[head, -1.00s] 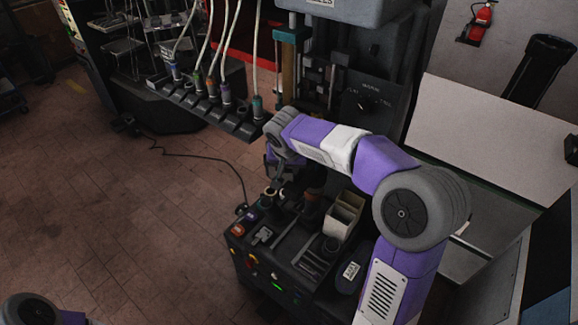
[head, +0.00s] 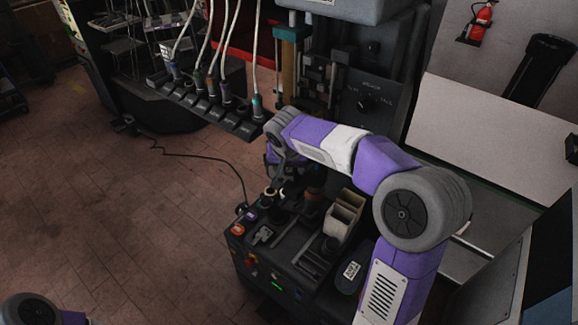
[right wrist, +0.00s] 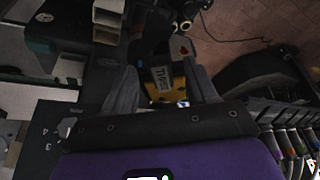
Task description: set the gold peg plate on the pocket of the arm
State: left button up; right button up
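In the right wrist view a gold plate (right wrist: 179,78) with a white lettered label shows between the two fingers of my right gripper (right wrist: 160,66). The fingers stand well apart, one on each side of it, with a dark gap beside the left finger. Firm contact is not visible. In the head view my right gripper (head: 281,176) points down over the back of the dark console, below the row of cabled plugs. The gold plate cannot be made out there. The arm's pocket cannot be picked out clearly. My left gripper is out of view.
The dark console (head: 262,258) carries buttons, slots and a pale open bin (head: 343,215). A pale table (head: 490,130) is at right. The floor at left is mostly clear.

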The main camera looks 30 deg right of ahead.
jog(key=v, duration=0.7)
jog(key=shift+r, duration=0.3)
jog(key=shift+a, duration=0.1)
dwell(0.3)
